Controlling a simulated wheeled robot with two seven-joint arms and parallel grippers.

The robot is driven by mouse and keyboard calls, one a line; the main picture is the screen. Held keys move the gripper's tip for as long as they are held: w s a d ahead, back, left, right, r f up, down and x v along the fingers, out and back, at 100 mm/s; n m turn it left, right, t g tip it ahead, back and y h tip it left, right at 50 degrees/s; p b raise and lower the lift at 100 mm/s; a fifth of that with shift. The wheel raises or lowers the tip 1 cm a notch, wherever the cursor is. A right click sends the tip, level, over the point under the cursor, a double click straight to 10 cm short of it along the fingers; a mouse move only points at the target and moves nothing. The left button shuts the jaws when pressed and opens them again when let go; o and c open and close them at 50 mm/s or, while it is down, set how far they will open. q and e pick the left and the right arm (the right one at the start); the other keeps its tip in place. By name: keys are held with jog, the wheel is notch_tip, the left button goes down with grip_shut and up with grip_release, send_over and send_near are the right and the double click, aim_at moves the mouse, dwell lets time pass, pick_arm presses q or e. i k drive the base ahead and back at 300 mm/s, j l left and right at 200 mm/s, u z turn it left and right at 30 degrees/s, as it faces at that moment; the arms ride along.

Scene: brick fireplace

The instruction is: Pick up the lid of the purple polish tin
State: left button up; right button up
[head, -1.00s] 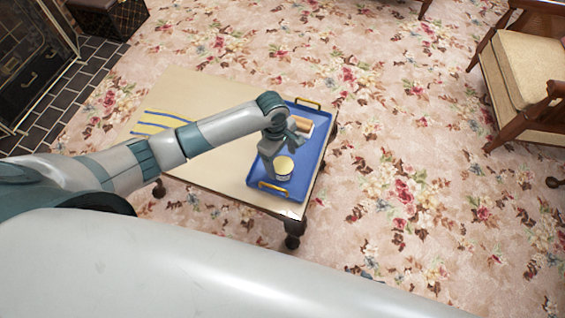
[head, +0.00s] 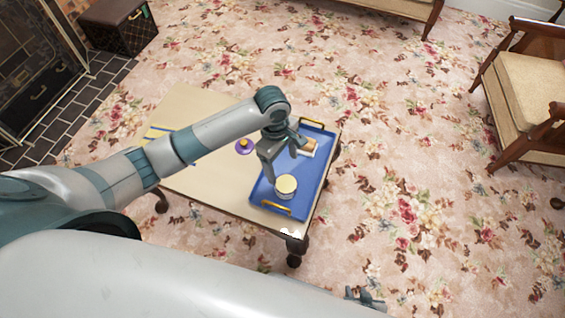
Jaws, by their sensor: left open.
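A small round purple object with a yellow middle (head: 244,147) lies on the table just beyond my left forearm. It looks like the purple polish tin, but I cannot tell its lid from its body at this size. My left gripper (head: 283,156) is open and points down over the blue tray, to the right of the purple object and apart from it. A pale tin with a cream top (head: 286,185) stands in the tray just below the gripper in the picture. My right gripper (head: 366,299) shows small at the bottom edge, partly hidden; its jaws are unclear.
The blue tray (head: 316,172) with gold handles lies at the table's right side and holds a brown-and-white item (head: 307,147). Blue and yellow strips (head: 157,133) lie at the table's left, partly behind my arm. The beige table (head: 208,179) is bare nearer me.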

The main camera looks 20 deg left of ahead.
aim_at(242, 146)
jog(key=u, duration=0.95)
